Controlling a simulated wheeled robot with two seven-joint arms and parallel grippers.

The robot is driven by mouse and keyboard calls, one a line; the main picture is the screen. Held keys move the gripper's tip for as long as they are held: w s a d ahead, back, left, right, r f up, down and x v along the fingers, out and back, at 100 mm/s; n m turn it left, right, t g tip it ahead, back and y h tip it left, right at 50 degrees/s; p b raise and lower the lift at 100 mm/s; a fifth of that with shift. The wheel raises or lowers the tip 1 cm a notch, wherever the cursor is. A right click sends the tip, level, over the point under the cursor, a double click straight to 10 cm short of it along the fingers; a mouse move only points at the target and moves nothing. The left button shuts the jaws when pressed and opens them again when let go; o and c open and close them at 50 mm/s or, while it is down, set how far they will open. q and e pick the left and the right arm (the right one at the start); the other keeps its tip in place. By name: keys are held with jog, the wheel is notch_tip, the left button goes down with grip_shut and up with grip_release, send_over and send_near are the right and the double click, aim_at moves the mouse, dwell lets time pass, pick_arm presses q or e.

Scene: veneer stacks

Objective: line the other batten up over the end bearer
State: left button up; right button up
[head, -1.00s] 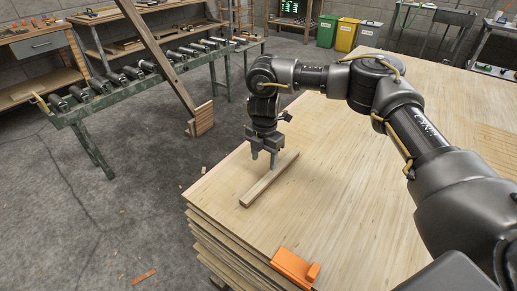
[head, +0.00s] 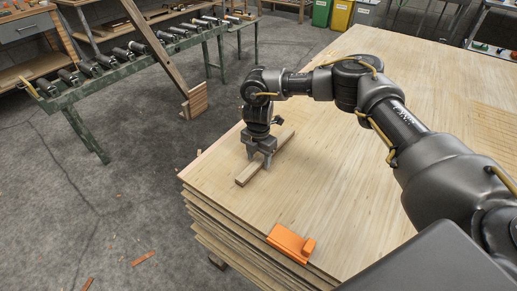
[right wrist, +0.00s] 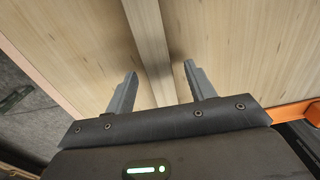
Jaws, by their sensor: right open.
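A narrow wooden batten (head: 246,177) lies on the top sheet of the veneer stack (head: 335,140), near its left edge and at a slant. My right gripper (head: 260,162) is down over the batten's middle, jaws open. In the right wrist view the batten (right wrist: 149,35) runs between the two spread fingers (right wrist: 160,72), with a gap on each side. A dark block end (head: 216,262) shows under the stack's near left corner; I cannot tell if it is the end bearer. My left gripper is not in view.
An orange stop-like piece (head: 290,243) sits on the stack's near edge. A green roller conveyor (head: 145,62) and a leaning wooden post (head: 160,55) stand to the left. The sheet right of the batten is mostly clear. Orange scraps (head: 143,258) lie on the floor.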

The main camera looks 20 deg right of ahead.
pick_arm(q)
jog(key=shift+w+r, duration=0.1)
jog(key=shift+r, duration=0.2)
pick_arm(e)
jog(key=shift+f, duration=0.7)
